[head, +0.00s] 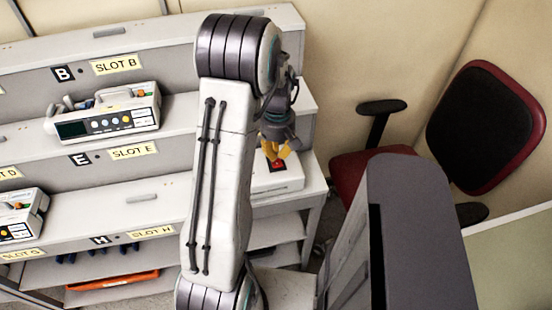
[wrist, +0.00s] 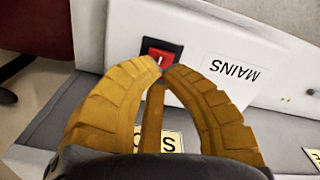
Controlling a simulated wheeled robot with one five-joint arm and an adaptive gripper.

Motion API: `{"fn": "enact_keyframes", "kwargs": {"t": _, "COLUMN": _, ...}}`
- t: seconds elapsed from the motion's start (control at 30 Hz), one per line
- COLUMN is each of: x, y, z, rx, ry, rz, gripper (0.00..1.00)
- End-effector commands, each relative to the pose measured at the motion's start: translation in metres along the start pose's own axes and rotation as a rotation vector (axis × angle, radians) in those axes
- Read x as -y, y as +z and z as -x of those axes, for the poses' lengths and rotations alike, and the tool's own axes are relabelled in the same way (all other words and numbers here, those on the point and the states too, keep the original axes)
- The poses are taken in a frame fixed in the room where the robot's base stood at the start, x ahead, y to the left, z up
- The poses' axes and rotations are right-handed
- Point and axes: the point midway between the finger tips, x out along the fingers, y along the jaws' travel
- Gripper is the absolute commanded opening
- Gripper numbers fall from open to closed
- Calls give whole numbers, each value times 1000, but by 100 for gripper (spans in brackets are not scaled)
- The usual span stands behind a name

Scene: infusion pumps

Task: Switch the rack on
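The red rocker switch (wrist: 160,56) sits in a black frame on a white panel, with a small white mark on it. Beside it is a white label reading MAINS (wrist: 234,71), upside down in the wrist view. In the head view the switch (head: 278,166) is a red and black patch on a white box (head: 272,184) at the rack's right end. My gripper (wrist: 163,72) has its yellow fingers together at the tips, with nothing between them. In the head view my gripper (head: 276,151) is just above the switch. The tips overlap the switch's lower edge in the wrist view; I cannot tell whether they touch.
The stepped grey rack (head: 140,212) carries slot labels and two infusion pumps, one at slot E (head: 107,112) and one at the left edge (head: 18,215). A red and black chair (head: 487,115) stands to the right. An orange object (head: 112,281) lies on a lower shelf.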

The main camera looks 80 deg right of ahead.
Motion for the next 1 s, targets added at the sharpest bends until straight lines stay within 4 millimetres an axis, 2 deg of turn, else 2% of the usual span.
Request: {"fn": "enact_keyframes", "kwargs": {"t": 1.0, "x": 0, "y": 0, "z": -12, "rx": 0, "ry": 0, "rz": 0, "gripper": 0}}
